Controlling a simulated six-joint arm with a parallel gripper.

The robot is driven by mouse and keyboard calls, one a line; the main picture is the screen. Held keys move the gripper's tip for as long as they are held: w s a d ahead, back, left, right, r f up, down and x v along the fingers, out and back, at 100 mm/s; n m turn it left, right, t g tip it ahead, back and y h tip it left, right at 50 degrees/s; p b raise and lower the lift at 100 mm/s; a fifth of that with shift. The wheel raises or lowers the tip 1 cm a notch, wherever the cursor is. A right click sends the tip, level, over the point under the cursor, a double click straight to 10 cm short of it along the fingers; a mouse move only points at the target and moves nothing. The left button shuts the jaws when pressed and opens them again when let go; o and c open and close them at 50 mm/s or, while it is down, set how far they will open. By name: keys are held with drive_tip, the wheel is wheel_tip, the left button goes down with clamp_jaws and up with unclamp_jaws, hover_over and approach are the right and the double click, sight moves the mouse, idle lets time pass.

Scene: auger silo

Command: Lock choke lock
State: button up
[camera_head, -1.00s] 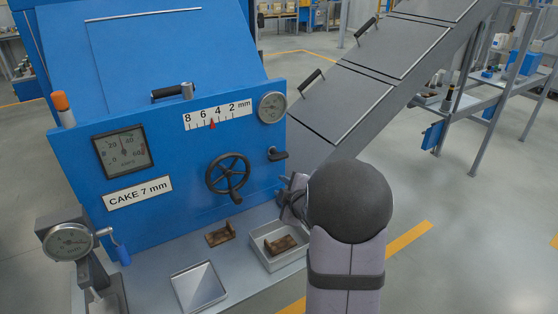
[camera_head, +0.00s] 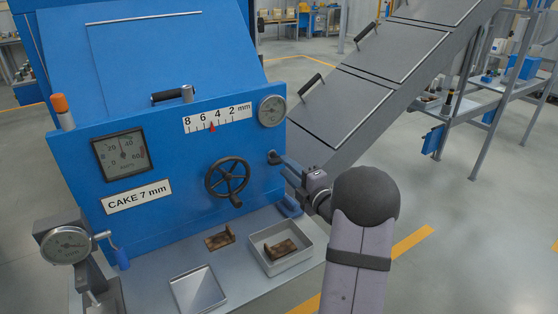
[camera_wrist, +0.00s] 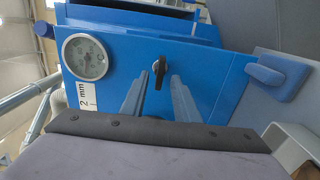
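The choke lock, a small black lever (camera_head: 273,157), sits on the blue front panel (camera_head: 165,225) to the right of the black choke handwheel (camera_head: 227,176). My gripper (camera_head: 283,161) reaches the panel from the right, its tips close to the lever. In the wrist view the lever (camera_wrist: 159,72) shows between the two grey fingers (camera_wrist: 158,88), with a gap on each side. The fingers are apart and hold nothing. Whether they reach past the lever in depth is hard to tell.
A round gauge (camera_head: 271,110) and the mm scale (camera_head: 217,117) sit above the lock. A blue handle (camera_head: 288,207) is below my gripper. A tray with a brown piece (camera_head: 280,249), another brown piece (camera_head: 220,238) and an empty tray (camera_head: 198,290) are on the bench. The grey inclined chute rises at right.

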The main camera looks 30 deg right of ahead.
sight(281, 163)
drive_tip(key=shift+w+p, duration=0.5)
drive_tip(key=shift+w, duration=2.05)
clamp_jaws()
